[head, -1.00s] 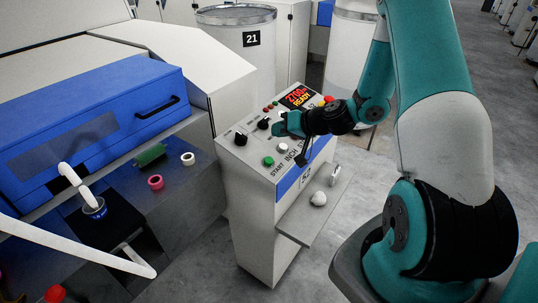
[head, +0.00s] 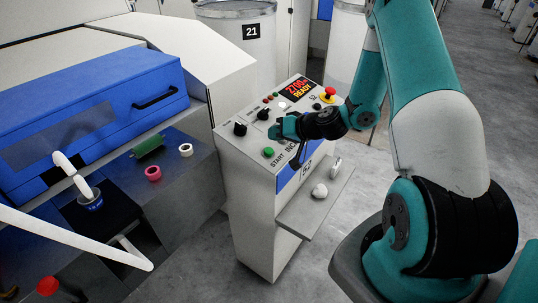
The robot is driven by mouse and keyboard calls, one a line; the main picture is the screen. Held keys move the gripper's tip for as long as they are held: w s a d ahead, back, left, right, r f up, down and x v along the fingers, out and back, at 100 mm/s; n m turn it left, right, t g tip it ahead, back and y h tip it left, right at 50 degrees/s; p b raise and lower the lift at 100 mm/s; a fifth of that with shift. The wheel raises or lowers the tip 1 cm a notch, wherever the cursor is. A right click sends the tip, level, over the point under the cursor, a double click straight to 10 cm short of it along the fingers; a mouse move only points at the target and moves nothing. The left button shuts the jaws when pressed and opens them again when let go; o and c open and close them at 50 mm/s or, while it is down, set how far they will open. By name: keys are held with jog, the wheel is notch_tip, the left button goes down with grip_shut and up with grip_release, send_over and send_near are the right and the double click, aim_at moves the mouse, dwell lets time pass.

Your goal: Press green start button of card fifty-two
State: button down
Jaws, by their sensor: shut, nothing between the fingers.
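The green start button (head: 268,152) sits at the near left of the sloping top of the control pedestal (head: 238,160), with START printed beside it. The pedestal's blue front band carries a number that looks like 52. My gripper (head: 274,130) is shut and empty over the panel. Its tip shows just beyond the green button, to its upper right. A gap shows between them in the picture; the height of the tip above the panel is hard to tell. The gripper and wrist hide part of the panel's middle.
Black knobs (head: 240,129) stand left of the gripper. A red emergency stop (head: 330,92) and a lit display reading READY (head: 298,88) are at the panel's far end. A shelf (head: 305,210) juts from the pedestal's right side. A blue-covered machine (head: 90,120) is left.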

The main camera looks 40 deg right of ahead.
aim_at(272, 151)
jog(key=shift+w+a+f+b, duration=0.1)
jog(key=shift+w+f+b, duration=0.1)
jog(key=shift+f+b, duration=0.45)
jog(key=shift+w+a+f+b, duration=0.15)
jog(key=shift+f+b, duration=0.25)
jog(key=shift+f, duration=0.45)
jog(key=shift+d, duration=0.1)
dwell(0.7)
jog(key=shift+w+f+b, duration=0.1)
jog(key=shift+f+b, duration=0.25)
jog(key=shift+b, duration=0.15)
jog(key=shift+w+f+b, duration=0.1)
jog(key=shift+f+b, duration=0.35)
jog(key=shift+f, duration=0.05)
dwell(0.5)
jog(key=shift+r, duration=0.15)
jog(key=shift+s+r+p, duration=0.2)
jog(key=shift+r+p, duration=0.25)
jog(key=shift+r, duration=0.3)
jog(key=r+p, duration=0.1)
jog(key=r, duration=0.2)
jog(key=s+r+p, duration=0.1)
jog(key=shift+s+d+r+p, duration=0.1)
jog(key=shift+d+r+p, duration=0.15)
jog(key=shift+r+p, duration=0.15)
